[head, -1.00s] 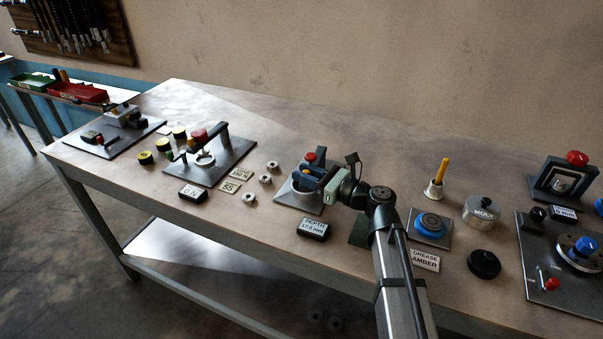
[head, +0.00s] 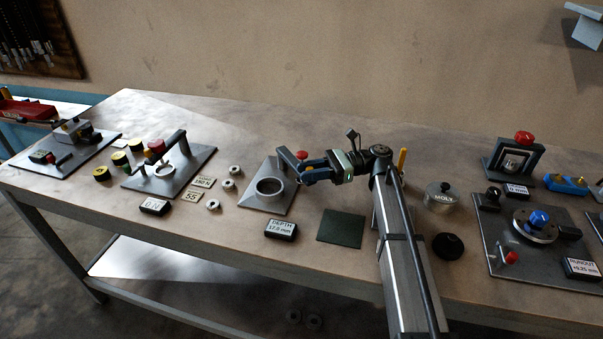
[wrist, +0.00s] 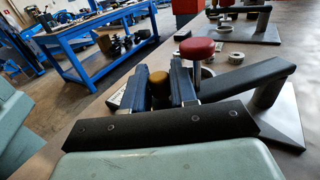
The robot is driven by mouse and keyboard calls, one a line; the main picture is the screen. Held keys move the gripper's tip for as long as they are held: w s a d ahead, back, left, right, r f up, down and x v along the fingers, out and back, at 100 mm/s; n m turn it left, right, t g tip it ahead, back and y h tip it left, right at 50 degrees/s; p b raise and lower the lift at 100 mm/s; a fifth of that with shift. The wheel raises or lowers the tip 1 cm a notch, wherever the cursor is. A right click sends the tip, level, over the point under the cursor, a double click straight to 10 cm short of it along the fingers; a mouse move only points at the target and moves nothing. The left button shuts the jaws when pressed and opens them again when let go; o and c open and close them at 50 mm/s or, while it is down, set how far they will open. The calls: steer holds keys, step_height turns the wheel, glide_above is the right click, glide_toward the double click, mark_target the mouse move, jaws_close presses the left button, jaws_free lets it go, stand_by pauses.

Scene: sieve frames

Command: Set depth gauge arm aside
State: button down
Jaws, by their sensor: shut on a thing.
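The depth gauge arm (head: 289,161) is a dark bar on a post at the back of its grey plate (head: 258,205). It points to the right, clear of the ring (head: 270,187), whose opening is uncovered. A red knob (head: 302,156) sits near the arm's free end. My gripper (head: 308,172) is shut on this end from the right. In the wrist view the dark bar (wrist: 245,78) runs from its post to my gripper (wrist: 165,78), and the red knob (wrist: 197,47) stands beyond the right finger. A brass-coloured piece (wrist: 158,87) shows between the fingers. The exact contact is partly hidden.
The depth display (head: 281,228) lies in front of the plate. A dark green mat (head: 341,228) to its right is bare. Several small metal rings (head: 229,184) lie to the left. A silver pot (head: 441,197) and a black knob (head: 447,246) stand right of my arm.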

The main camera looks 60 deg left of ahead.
steer(key=shift+w+h, duration=0.3)
steer(key=shift+w, duration=0.05)
steer(key=c, duration=1)
jaws_free()
steer(key=shift+c, duration=0.2)
steer(key=shift+r, duration=0.1)
